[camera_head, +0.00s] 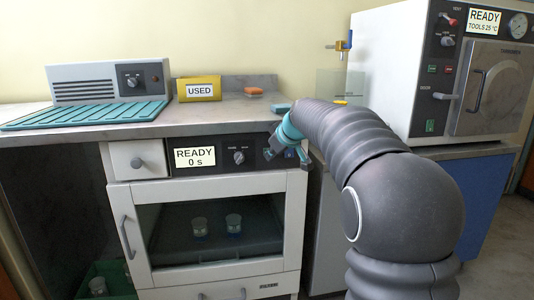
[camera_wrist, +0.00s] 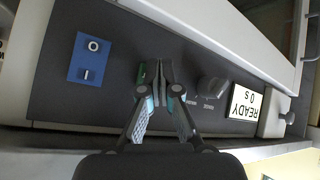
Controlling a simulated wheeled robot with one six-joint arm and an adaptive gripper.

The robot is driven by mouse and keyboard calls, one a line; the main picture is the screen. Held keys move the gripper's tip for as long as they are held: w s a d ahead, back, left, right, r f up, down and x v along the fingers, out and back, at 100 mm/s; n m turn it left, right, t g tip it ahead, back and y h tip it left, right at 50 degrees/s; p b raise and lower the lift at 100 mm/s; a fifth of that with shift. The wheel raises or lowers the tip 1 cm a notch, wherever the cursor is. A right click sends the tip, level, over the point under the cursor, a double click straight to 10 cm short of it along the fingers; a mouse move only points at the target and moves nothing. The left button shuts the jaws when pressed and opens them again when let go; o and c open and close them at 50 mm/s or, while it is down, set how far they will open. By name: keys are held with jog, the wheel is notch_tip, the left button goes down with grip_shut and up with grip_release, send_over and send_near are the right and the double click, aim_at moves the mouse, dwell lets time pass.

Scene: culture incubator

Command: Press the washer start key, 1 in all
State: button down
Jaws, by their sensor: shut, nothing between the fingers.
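The washer (camera_head: 215,215) is the white glass-fronted machine under the bench, with a dark control panel (camera_wrist: 60,100). Its display (camera_head: 194,156) reads READY 0 s and shows upside down in the wrist view (camera_wrist: 244,103). A small green key (camera_wrist: 141,75) on the panel is partly covered by my fingers; I take it for the start key. My gripper (camera_wrist: 158,66) is shut and empty, its tips at the panel right beside or over the green key. I cannot tell if they touch it. In the head view my gripper (camera_head: 275,152) is at the panel's right part.
A knob (camera_wrist: 212,88) and a blue O/I switch (camera_wrist: 89,58) flank the green key. Two beakers (camera_head: 233,223) stand behind the washer's glass.

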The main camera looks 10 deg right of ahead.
jog(key=shift+w, duration=0.15)
dwell(0.5)
jog(key=shift+s+b, duration=0.6)
jog(key=shift+s, duration=0.2)
jog(key=s+b, duration=0.3)
jog(key=s, duration=0.2)
dwell(0.7)
